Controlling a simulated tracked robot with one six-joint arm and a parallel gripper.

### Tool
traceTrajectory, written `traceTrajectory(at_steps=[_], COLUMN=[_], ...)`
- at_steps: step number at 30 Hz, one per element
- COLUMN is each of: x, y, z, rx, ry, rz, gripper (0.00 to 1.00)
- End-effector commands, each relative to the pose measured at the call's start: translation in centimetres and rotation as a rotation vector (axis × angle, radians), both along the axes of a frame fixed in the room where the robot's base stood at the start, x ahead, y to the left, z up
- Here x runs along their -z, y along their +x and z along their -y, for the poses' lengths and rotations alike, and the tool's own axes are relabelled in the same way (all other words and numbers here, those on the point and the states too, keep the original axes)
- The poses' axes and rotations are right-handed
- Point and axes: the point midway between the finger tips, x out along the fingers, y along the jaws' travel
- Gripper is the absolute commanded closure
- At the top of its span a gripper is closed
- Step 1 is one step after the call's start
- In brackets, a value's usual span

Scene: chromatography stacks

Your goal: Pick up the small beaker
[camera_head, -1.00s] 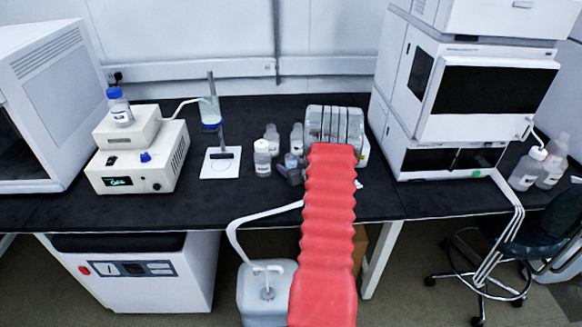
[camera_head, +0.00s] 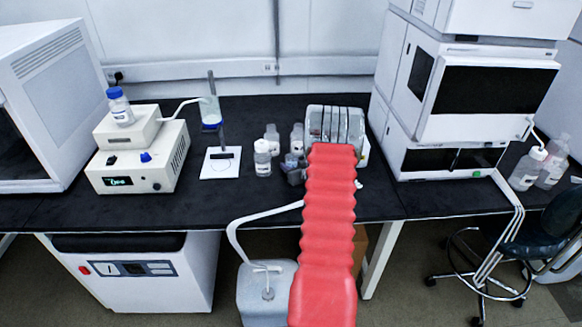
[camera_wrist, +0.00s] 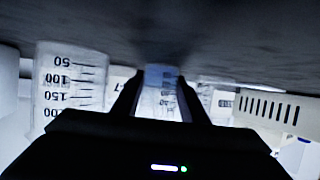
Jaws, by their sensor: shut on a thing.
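The small beaker (camera_wrist: 160,78) is clear with graduation marks and a blue band. It shows upside down in the wrist view, between the two dark fingers of my gripper (camera_wrist: 162,90). The fingers are shut on its sides. It appears close to the black bench top, and I cannot tell whether it touches it. In the head view my gripper (camera_head: 295,177) is a small dark shape left of my red arm, mostly hidden. The beaker there is too small to make out clearly.
A larger graduated beaker (camera_wrist: 72,82) stands left in the wrist view, with a slotted white block (camera_wrist: 268,108) at right. The bench (camera_head: 220,192) is clear in front.

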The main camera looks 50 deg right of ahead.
Motion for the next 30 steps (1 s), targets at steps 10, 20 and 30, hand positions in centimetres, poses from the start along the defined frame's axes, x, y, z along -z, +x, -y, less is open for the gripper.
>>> traceTrajectory(at_steps=[10, 20, 30], x=[0.0, -0.6, -2.6], y=[0.0, 0.0, 0.0], z=[0.0, 0.0, 0.1], rx=[0.0, 0.0, 0.001], ry=[0.0, -0.001, -0.002], rz=[0.001, 0.0, 0.001], gripper=[0.85, 0.85, 0.85])
